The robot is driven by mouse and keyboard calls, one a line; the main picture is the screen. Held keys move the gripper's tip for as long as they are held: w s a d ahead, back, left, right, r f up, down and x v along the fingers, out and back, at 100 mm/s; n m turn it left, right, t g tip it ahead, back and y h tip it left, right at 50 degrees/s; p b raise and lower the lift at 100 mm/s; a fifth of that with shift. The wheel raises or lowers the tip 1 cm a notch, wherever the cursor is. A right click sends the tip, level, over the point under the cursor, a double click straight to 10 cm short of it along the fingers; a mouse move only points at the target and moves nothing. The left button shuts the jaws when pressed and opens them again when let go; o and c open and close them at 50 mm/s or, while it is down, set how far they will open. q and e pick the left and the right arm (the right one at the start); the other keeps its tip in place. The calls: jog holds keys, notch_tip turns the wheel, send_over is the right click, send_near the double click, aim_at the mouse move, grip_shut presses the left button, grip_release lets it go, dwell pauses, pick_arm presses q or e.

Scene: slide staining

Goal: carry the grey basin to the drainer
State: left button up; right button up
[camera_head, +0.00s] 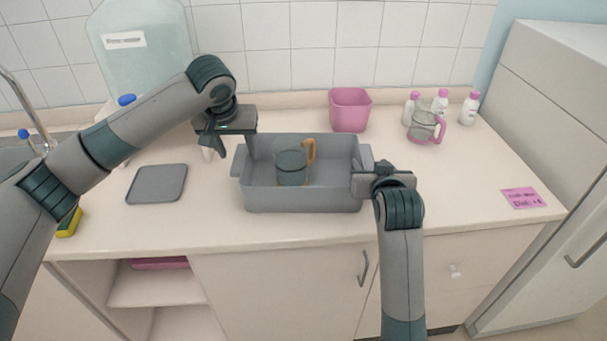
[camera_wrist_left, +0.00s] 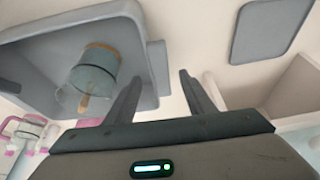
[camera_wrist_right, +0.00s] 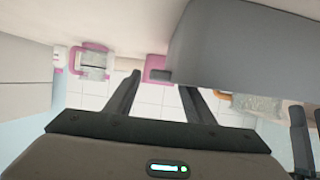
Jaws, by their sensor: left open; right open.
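The grey basin (camera_head: 300,200) stands upright on the counter, with a lug at each end. A grey jug with an orange handle (camera_head: 291,168) stands inside it. My left gripper (camera_head: 228,147) is open, pointing down at the basin's left end; in the left wrist view the basin's lug (camera_wrist_left: 158,67) shows near the fingertips. My right gripper (camera_head: 375,172) is open at the basin's right end; its wrist view shows the basin wall (camera_wrist_right: 240,45) close to the fingers. A flat grey slab (camera_head: 157,184), possibly the drainer, lies left of the basin.
A pink tub (camera_head: 350,110) stands behind the basin. A glass jug with pink handle (camera_head: 424,127) and several white bottles (camera_head: 470,108) stand at back right. A large bottle (camera_head: 140,50) stands at back left, and a sponge (camera_head: 70,222) lies at left. The front right counter is mostly clear.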

aim_at(240, 157)
pick_arm(q)
jog(key=shift+x, duration=2.55)
pick_arm(e)
jog(key=shift+x, duration=2.5)
pick_arm(q)
grip_shut()
pick_arm(e)
grip_shut()
pick_arm(q)
jog(key=shift+r, duration=0.1)
pick_arm(e)
jog(key=shift+r, duration=0.1)
